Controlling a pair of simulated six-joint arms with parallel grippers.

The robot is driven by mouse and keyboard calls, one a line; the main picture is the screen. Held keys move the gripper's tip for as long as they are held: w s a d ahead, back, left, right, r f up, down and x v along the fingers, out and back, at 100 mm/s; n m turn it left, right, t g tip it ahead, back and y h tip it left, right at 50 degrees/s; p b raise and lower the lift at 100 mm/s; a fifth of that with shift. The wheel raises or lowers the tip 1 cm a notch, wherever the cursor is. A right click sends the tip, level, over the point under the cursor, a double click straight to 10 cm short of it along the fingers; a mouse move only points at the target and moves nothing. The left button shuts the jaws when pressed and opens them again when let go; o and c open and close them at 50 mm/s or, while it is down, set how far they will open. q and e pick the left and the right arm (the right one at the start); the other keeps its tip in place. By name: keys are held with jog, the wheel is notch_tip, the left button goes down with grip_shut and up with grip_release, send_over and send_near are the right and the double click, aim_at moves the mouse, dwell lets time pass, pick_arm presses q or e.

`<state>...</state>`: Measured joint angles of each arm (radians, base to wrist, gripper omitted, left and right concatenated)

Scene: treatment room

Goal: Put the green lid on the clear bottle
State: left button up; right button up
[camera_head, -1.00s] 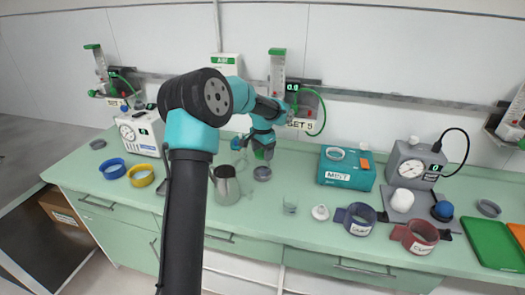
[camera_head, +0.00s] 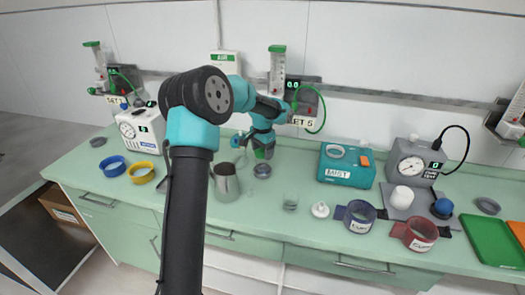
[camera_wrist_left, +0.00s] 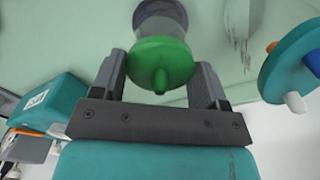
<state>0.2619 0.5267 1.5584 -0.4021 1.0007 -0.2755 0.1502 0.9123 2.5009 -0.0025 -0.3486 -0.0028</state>
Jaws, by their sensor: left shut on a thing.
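My left gripper (camera_head: 262,140) is at the back of the bench, above the worktop. In the left wrist view its two fingers (camera_wrist_left: 163,85) are shut on the green lid (camera_wrist_left: 160,62), whose knob faces the camera. The green lid also shows below the gripper in the head view (camera_head: 264,153). A grey round shape (camera_wrist_left: 160,14) lies beyond the lid; I cannot tell whether it touches it. A small clear vessel (camera_head: 290,204) stands near the front edge; I cannot tell whether it is the clear bottle. My right gripper is not in view.
A metal jug (camera_head: 226,183) and a grey ring (camera_head: 262,170) stand close in front of the left gripper. A teal box (camera_head: 345,172) is to the right, with cuffs (camera_head: 355,217) in front of it. A teal disc (camera_wrist_left: 290,68) shows close by in the wrist view.

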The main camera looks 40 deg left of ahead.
pick_arm(q)
jog(key=o, duration=1)
jog(key=shift+r, duration=0.15)
jog(key=shift+r, duration=3.35)
